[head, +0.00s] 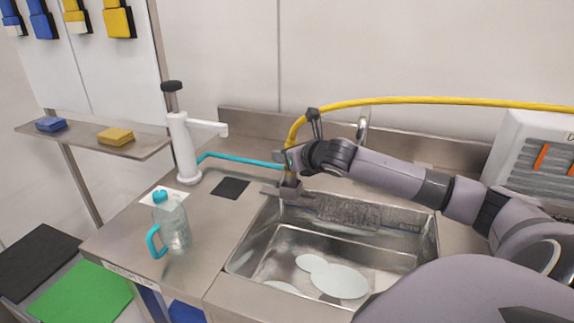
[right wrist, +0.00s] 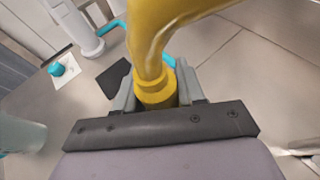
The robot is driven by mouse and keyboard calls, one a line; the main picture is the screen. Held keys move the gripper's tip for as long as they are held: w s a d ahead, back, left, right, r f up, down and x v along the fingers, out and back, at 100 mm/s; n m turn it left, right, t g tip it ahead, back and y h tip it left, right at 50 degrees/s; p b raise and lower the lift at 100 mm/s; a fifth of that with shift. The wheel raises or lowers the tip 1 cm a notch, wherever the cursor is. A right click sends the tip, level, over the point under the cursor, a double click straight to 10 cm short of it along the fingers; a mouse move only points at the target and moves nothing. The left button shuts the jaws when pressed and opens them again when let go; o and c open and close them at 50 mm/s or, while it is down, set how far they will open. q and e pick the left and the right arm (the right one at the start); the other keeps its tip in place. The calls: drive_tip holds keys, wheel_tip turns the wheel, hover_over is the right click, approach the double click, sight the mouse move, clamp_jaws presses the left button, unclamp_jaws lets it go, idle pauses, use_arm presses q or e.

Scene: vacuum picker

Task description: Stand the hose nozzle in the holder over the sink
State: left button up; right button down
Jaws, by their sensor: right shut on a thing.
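The yellow hose (head: 400,101) arches in from the right and bends down to my right gripper (head: 289,162) at the sink's back left corner. In the right wrist view its yellow end (right wrist: 154,88) sits between the grey fingers of the right gripper (right wrist: 155,98), which is shut on it. In the head view, a small grey-brown metal piece (head: 290,191) is directly below the gripper, at the sink's rim. I cannot tell whether it is the holder or part of the nozzle, nor whether the two touch. The nozzle's lower end is hidden. My left gripper is not in view.
The steel sink (head: 245,262) holds pale round plates (head: 340,281). A white pump dispenser (head: 183,148) with a cyan tube (head: 240,159), a clear jug (head: 176,230) and a black square (head: 230,188) are on the counter at left. A white box (head: 535,145) stands at right.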

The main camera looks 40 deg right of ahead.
drive_tip(key=shift+f, duration=1.35)
drive_tip(key=shift+f, duration=0.1)
drive_tip(key=c, duration=0.7)
unclamp_jaws()
drive_tip(key=shift+b+v, duration=0.35)
drive_tip(key=shift+v, duration=1.95)
drive_tip(key=shift+p+v, duration=1.9)
drive_tip(key=shift+v, duration=1.8)
